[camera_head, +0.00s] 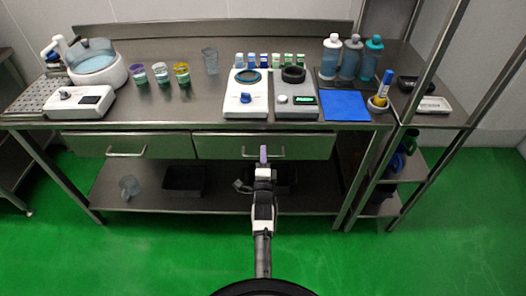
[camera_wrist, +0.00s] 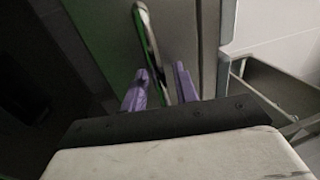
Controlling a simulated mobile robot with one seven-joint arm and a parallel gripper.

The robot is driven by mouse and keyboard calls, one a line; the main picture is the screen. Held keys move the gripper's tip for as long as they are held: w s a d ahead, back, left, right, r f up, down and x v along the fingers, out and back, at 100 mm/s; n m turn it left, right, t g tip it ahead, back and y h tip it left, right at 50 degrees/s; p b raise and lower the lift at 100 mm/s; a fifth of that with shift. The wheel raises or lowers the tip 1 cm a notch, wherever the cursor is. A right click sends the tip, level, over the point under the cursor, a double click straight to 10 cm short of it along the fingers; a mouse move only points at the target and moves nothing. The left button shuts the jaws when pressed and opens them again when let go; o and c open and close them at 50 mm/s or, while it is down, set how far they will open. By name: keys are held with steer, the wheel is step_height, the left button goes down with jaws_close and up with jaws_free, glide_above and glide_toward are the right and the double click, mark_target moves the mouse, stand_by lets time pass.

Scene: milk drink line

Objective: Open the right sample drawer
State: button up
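The right sample drawer (camera_head: 310,147) is under the bench top, and its front looks flush with the left drawer's. Its metal bar handle (camera_head: 248,155) is partly hidden by my gripper (camera_head: 263,152). In the wrist view the handle (camera_wrist: 146,32) runs down between the two purple fingertips of my gripper (camera_wrist: 160,88), in front of the grey drawer front (camera_wrist: 182,35). The fingers stand apart, one on each side of the bar, with a visible gap. I cannot tell whether either finger touches it.
The left drawer (camera_head: 90,144) is shut. Above are a white stirrer (camera_head: 246,101), a scale (camera_head: 296,112) and a blue mat (camera_head: 345,106) on the bench. A lower shelf (camera_head: 220,204) holds a dark bin (camera_head: 185,181). A metal rack stands at the right; green floor in front is clear.

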jaws_close()
stand_by(0.3)
steer(key=shift+s, duration=0.1)
